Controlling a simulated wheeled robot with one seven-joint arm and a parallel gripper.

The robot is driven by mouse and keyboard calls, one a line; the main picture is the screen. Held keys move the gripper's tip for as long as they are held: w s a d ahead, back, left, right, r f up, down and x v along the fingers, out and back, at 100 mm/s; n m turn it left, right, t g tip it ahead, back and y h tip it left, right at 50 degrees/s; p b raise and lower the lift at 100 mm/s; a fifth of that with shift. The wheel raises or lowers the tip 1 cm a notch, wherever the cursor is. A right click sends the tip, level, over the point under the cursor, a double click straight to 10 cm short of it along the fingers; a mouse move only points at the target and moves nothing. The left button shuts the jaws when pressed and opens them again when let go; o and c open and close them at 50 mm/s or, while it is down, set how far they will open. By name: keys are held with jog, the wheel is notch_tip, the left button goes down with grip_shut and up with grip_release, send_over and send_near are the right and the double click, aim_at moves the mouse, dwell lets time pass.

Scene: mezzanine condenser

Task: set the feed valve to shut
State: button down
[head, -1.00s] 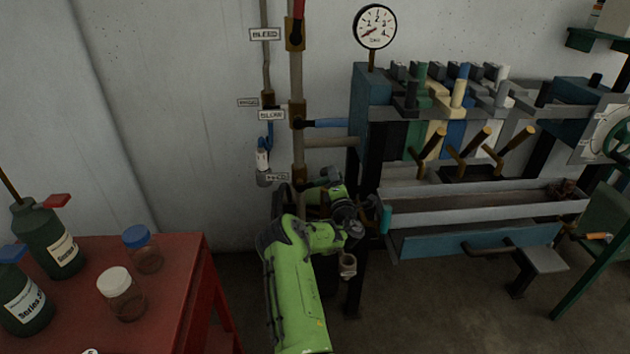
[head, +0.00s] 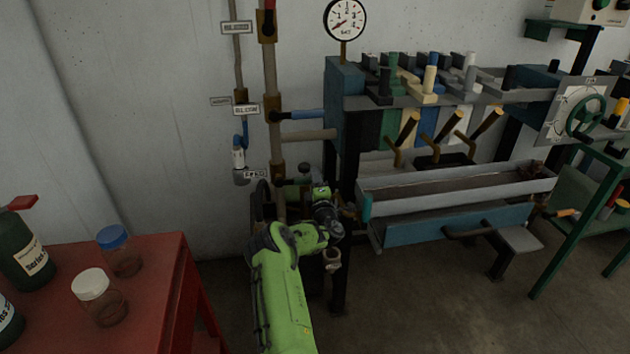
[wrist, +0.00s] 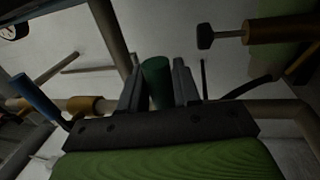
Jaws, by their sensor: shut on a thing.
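The feed label (head: 255,174) hangs beside the lower end of the vertical pipe (head: 271,75). The feed valve by it is mostly hidden behind my green arm in the head view. In the wrist view my gripper (wrist: 157,78) has its two grey fingers on either side of a green cylindrical handle (wrist: 156,84) and is shut on it. I take it to be the feed valve's handle, but its body and angle do not show clearly. The fingers are not clearly visible in the head view.
A blue-handled lever (head: 304,115) and a red one (head: 268,20) are higher on the pipe. A rack with several levers and a trough (head: 450,185) stands to the right of my arm. A red table (head: 155,275) with jars is at left.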

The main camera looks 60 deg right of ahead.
jog(key=shift+f, duration=0.2)
jog(key=c, duration=0.9)
grip_release()
jog(key=shift+c, duration=0.2)
jog(key=v, duration=1.5)
jog(key=shift+s+a, duration=0.3)
jog(key=shift+r, duration=0.1)
